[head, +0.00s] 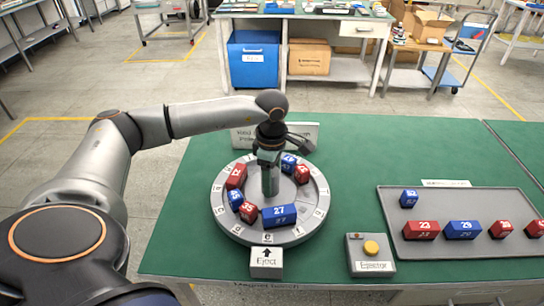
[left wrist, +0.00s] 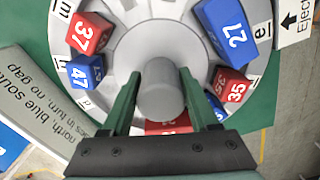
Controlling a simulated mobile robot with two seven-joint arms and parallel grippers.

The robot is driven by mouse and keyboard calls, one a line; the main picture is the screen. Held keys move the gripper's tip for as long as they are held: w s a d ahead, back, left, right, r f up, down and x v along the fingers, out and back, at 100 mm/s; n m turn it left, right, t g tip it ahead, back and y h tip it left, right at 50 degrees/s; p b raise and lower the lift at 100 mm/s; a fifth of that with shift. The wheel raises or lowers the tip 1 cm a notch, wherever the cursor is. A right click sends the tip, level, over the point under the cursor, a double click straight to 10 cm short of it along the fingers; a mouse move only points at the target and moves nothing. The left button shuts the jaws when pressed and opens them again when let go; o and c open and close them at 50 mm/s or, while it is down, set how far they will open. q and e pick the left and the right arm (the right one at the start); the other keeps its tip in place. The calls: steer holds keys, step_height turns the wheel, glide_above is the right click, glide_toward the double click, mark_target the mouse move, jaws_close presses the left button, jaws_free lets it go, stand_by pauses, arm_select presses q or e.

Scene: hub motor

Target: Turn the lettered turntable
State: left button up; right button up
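The round grey lettered turntable (head: 233,223) stands on the green bench, with letters on its rim. The "e" is at the front by the Eject arrow sign (head: 267,262). Red and blue numbered blocks sit around it; blue block 27 (head: 279,215) is at the front, just inside the "e". My left gripper (head: 270,185) points down over the turntable's centre. In the left wrist view its two green fingers (left wrist: 160,95) stand on either side of the grey centre knob (left wrist: 160,88). I cannot tell whether they press on it. My right gripper is out of view.
The Ejector box (head: 355,265) with a yellow button stands right of the turntable. A grey tray (head: 450,193) with red and blue blocks lies further right. A sign (head: 300,132), partly hidden by my arm, stands behind the turntable.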

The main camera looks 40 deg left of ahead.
arm_select(q)
steer(key=o, duration=0.4)
steer(key=shift+r, duration=0.1)
step_height(320, 180, up, 12)
steer(key=shift+r, duration=0.15)
stand_by(0.3)
stand_by(0.9)
